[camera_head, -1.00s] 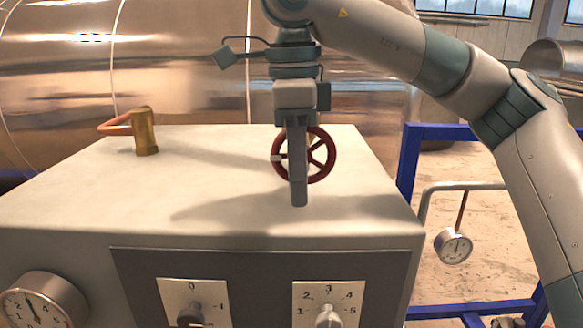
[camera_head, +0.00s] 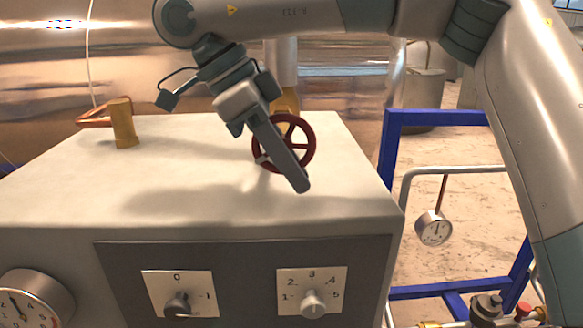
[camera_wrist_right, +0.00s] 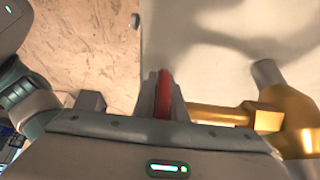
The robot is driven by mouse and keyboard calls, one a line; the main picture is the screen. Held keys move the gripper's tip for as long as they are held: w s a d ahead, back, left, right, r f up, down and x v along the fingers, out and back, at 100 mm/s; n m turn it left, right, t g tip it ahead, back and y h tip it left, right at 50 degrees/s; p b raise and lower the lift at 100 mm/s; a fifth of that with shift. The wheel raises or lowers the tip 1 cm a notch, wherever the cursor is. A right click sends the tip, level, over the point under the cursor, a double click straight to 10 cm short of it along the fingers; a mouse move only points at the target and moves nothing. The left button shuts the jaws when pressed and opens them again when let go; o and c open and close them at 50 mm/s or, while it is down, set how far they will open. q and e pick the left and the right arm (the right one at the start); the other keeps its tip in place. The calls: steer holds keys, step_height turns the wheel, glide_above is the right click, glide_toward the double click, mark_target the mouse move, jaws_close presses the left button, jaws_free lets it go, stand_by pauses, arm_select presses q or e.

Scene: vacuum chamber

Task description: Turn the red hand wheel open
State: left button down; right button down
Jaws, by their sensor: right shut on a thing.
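The red hand wheel (camera_head: 312,150) stands upright at the right part of the grey cabinet's top, on a brass valve (camera_head: 286,98). A small pale tab (camera_head: 262,158) is on its lower left rim. My right gripper (camera_head: 298,183) slants across the wheel from the upper left in the head view and hides part of its hub and spokes. In the right wrist view the wheel's red rim (camera_wrist_right: 163,95) lies between the two fingers, which are shut on it. The brass valve (camera_wrist_right: 268,117) is to the right there. My left gripper is not in view.
A brass fitting with a copper pipe (camera_head: 123,125) stands at the cabinet top's left. The front panel (camera_head: 245,275) carries two knobs, with a gauge (camera_head: 35,300) at left. A blue frame (camera_head: 388,160) and a hanging gauge (camera_head: 434,228) are at right. The middle top is bare.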

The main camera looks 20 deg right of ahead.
steer(key=shift+f, duration=0.1)
steer(key=c, duration=1.8)
jaws_free()
steer(key=v, duration=1.7)
steer(key=shift+a, duration=0.1)
